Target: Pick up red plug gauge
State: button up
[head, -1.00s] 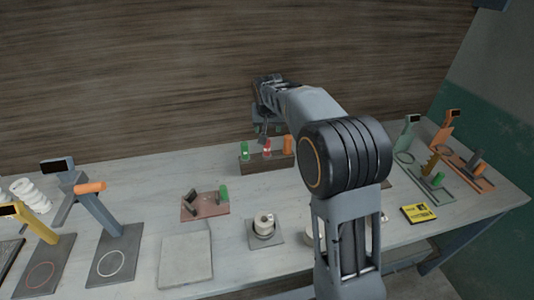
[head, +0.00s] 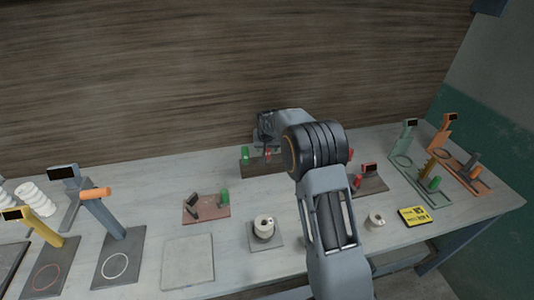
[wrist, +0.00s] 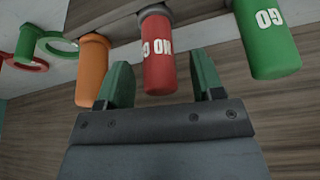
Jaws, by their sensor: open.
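The red plug gauge (wrist: 159,62) stands in the dark rack, between an orange plug (wrist: 93,66) and a green plug (wrist: 268,40) in the wrist view. It carries white lettering. My gripper (wrist: 164,82) is open, with one green finger on each side of the red gauge. I cannot tell whether either finger touches it. In the head view the red gauge (head: 267,155) shows only in part below my gripper, and the orange plug is hidden behind my arm.
The rack (head: 252,167) stands at the back of the table, near the wooden wall. Tall stands are at both sides.

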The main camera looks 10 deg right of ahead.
jog(key=shift+x, duration=0.8)
jog(key=c, duration=1.1)
jog(key=shift+o, duration=0.2)
jog(key=shift+r, duration=0.1)
